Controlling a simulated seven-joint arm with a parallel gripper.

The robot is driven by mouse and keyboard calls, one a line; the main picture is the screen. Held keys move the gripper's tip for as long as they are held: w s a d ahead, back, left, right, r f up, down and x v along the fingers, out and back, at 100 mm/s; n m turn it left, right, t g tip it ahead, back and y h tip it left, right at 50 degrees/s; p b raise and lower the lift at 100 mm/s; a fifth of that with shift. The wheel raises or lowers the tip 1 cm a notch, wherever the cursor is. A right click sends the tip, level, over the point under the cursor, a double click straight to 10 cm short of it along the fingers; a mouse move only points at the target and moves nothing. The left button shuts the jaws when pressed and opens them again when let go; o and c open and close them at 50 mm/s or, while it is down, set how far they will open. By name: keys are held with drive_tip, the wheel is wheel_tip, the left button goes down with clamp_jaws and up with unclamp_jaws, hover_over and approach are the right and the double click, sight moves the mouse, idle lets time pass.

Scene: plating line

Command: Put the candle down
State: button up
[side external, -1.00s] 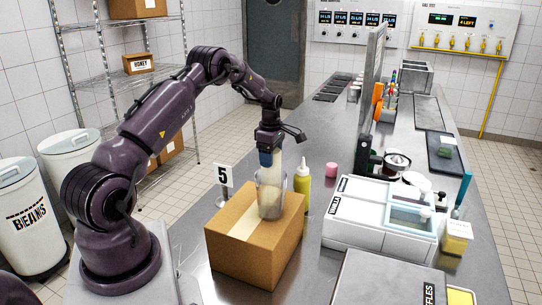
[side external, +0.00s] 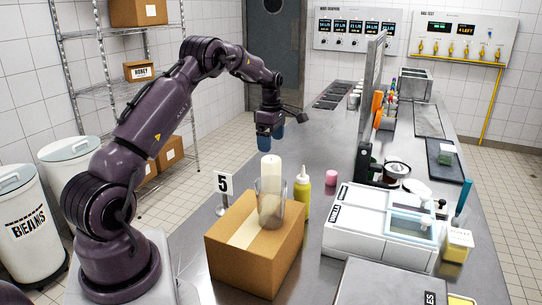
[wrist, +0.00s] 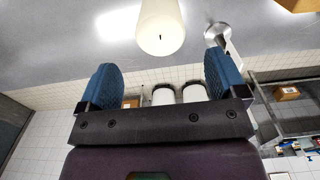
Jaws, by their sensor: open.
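The white candle (side external: 270,170) stands upright in a clear glass (side external: 283,208) on top of a cardboard box (side external: 270,245). Its upper part shows above the rim. In the wrist view the candle's top and dark wick (wrist: 161,30) show beyond the fingers. My gripper (side external: 271,138) is open and empty, above the candle and apart from it. Its two blue fingers are spread wide in the wrist view (wrist: 162,85).
A yellow bottle (side external: 302,195) stands close to the right of the box. A number 5 sign (side external: 223,184) stands at its left. The counter behind the bottle is clear.

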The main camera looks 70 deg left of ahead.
drive_tip(key=d+r+m+t, duration=0.1)
drive_tip(key=d+r+m, duration=0.4)
drive_tip(key=d+r, duration=0.55)
drive_tip(key=s+d+r+m+t, duration=0.2)
drive_tip(key=s+d+r+m, duration=0.3)
drive_tip(key=d+r+m, duration=0.45)
drive_tip(key=s+d+f+m+t, duration=0.2)
drive_tip(key=s+d+f+m, duration=0.1)
drive_tip(key=s+d+m, duration=0.9)
drive_tip(key=s+d, duration=0.3)
drive_tip(key=shift+s+d+f+t, duration=0.15)
drive_tip(key=shift+s+t, duration=0.15)
drive_tip(key=shift+s, duration=0.05)
